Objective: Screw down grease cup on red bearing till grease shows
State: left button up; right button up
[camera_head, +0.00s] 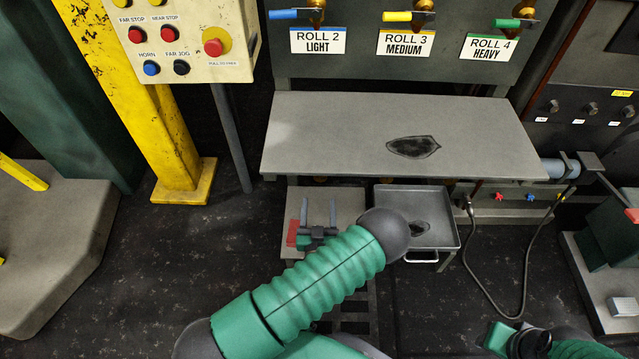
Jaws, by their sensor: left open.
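A small red block (292,233) shows just left of the gripper's base. I cannot tell whether it is the red bearing or whether the gripper touches it. I cannot make out a grease cup; my green left forearm and the gripper hide part of the ledge. My right arm (535,343) shows at the lower right, but its gripper cannot be made out.
A grey tray (448,212) with a dark stain stands right of my left forearm. The grey bench top (325,135) overhangs behind it. A yellow post (178,165) and button panel (190,62) stand at left. A dark cable (474,275) hangs to the floor at right.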

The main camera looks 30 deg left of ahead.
pick_arm(q)
jog(key=b+x, duration=0.3)
jog(key=x, duration=0.7)
jog(key=shift+w+b, duration=0.1)
jog(key=shift+b, duration=0.2)
pick_arm(e)
jog(key=x, duration=0.2)
jog(key=s+x, duration=0.1)
jog(key=x, duration=0.1)
jog(key=shift+d+f, duration=0.1)
jog(key=shift+f, duration=0.2)
pick_arm(q)
jog(key=shift+d, duration=0.1)
grip_shut()
jog(key=shift+m+p, duration=0.3)
jog(key=shift+m, duration=0.1)
pick_arm(e)
jog(key=shift+r, duration=0.25)
